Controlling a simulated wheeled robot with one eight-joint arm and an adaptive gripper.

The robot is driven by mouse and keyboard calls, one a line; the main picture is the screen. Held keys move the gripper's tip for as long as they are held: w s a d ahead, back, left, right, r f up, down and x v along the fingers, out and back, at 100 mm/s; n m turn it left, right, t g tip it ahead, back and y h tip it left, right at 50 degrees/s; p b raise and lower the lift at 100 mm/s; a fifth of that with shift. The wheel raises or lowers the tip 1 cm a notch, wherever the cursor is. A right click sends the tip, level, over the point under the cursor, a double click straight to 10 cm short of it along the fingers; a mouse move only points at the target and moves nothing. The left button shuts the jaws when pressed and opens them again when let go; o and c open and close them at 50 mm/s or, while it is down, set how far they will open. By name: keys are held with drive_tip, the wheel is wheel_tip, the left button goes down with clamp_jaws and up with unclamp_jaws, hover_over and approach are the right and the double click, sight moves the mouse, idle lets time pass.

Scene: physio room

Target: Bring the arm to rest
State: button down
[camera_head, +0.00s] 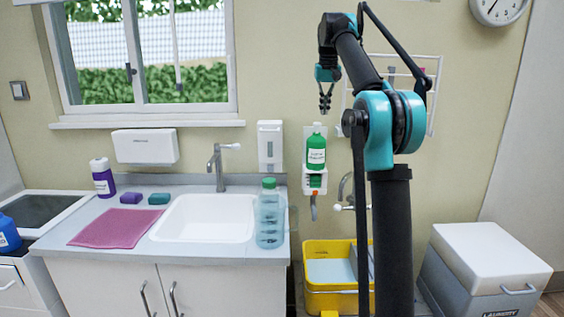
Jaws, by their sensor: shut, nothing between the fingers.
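My arm rises at the right of the head view, black with teal joints, bent over at the top toward the left. My gripper (326,101) hangs down from its end, in front of the wall and above the green bottle's holder. Its fingers are together with nothing between them. It appears apart from everything around it.
A counter (120,262) with a white sink (203,217) stands at left. A clear bottle (270,222) is near its right edge. A green bottle (316,150) hangs on the wall. A yellow bucket (318,302) and a lidded bin (490,258) stand low at right.

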drive_tip(key=s+d+f+t, duration=0.1)
drive_tip(key=s+f, duration=0.6)
drive_tip(key=f, duration=0.5)
drive_tip(key=s+d+f, duration=0.2)
drive_tip(key=s+f, duration=0.6)
drive_tip(key=f, duration=0.3)
drive_tip(key=s+f, duration=2.3)
drive_tip(key=s, duration=0.3)
drive_tip(key=shift+s+d+t, duration=0.15)
drive_tip(key=shift+d+t, duration=0.25)
drive_tip(key=shift+d, duration=0.05)
